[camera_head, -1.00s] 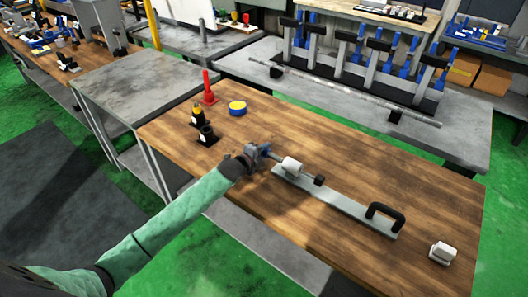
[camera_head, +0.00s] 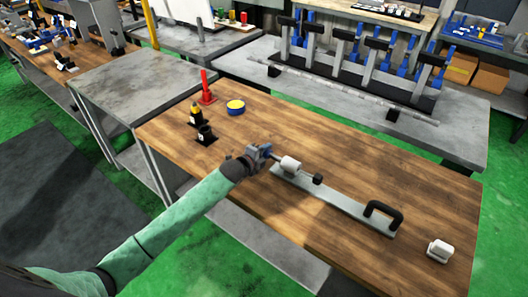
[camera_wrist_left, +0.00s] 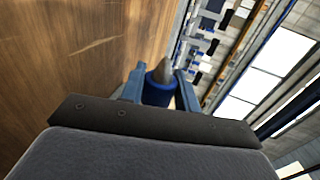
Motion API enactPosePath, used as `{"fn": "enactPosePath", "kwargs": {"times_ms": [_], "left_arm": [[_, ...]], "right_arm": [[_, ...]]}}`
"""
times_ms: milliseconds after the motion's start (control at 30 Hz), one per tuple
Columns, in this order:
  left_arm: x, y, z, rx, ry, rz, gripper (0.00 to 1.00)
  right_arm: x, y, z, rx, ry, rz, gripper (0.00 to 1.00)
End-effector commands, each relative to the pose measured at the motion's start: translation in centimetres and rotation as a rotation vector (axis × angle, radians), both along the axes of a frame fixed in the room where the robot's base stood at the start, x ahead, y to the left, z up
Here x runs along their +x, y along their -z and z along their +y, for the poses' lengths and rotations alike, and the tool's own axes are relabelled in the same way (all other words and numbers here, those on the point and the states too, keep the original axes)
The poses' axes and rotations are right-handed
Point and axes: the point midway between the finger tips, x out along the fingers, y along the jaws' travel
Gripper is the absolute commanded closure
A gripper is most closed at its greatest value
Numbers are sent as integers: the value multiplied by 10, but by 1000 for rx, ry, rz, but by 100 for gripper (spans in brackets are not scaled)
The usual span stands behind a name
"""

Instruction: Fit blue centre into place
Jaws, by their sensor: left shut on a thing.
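The blue centre (camera_wrist_left: 158,88), a blue cylinder with a grey conical tip, sits between the blue fingers of my left gripper (camera_wrist_left: 160,80) in the left wrist view, its tip pointing away from the wrist. In the head view my left gripper (camera_head: 264,152) is shut on it, just left of a white cylinder (camera_head: 290,164) above the grey plate (camera_head: 340,205). The fingers mostly hide the centre there. Whether its tip touches the part beside the white cylinder cannot be told. My right gripper is not in view.
The plate has a black handle (camera_head: 383,212) and lies on the wooden table (camera_head: 330,150). A small white block (camera_head: 440,250) lies front right.

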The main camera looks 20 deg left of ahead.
Motion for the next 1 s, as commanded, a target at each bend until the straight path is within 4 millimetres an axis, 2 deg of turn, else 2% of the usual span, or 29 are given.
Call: {"fn": "enactPosePath", "kwargs": {"times_ms": [1000], "left_arm": [[-7,-1,-19,0,0,-1,100]], "right_arm": [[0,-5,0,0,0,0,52]]}}
